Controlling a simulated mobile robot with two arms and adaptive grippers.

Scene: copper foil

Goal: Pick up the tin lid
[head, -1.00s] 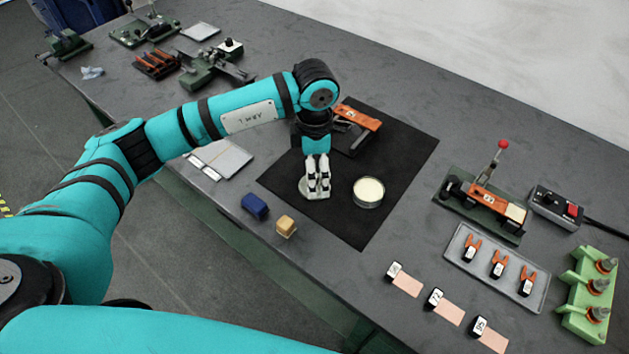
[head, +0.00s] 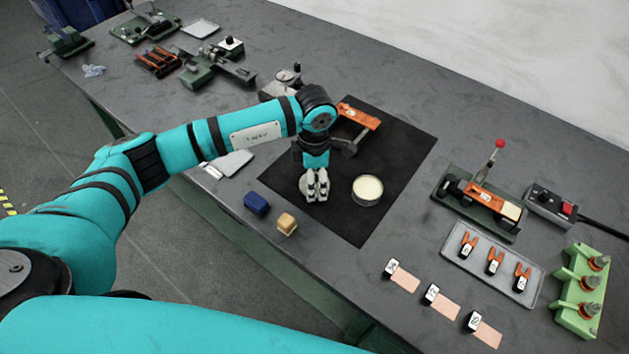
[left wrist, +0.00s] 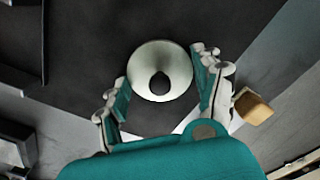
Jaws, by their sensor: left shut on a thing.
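The tin lid (left wrist: 147,58) is a pale round disc with a dark knob at its middle, seen from above in the left wrist view. The open round tin (head: 367,190), with cream contents, stands just right of the gripper. My right gripper is out of view.
A blue block (head: 257,203) and a tan block (head: 287,224) lie at the mat's front edge. An orange-topped fixture (head: 359,117) stands at the mat's back. A tray of clips (head: 467,281) and a red-knobbed lever fixture (head: 487,192) are right. The mat's right part is clear.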

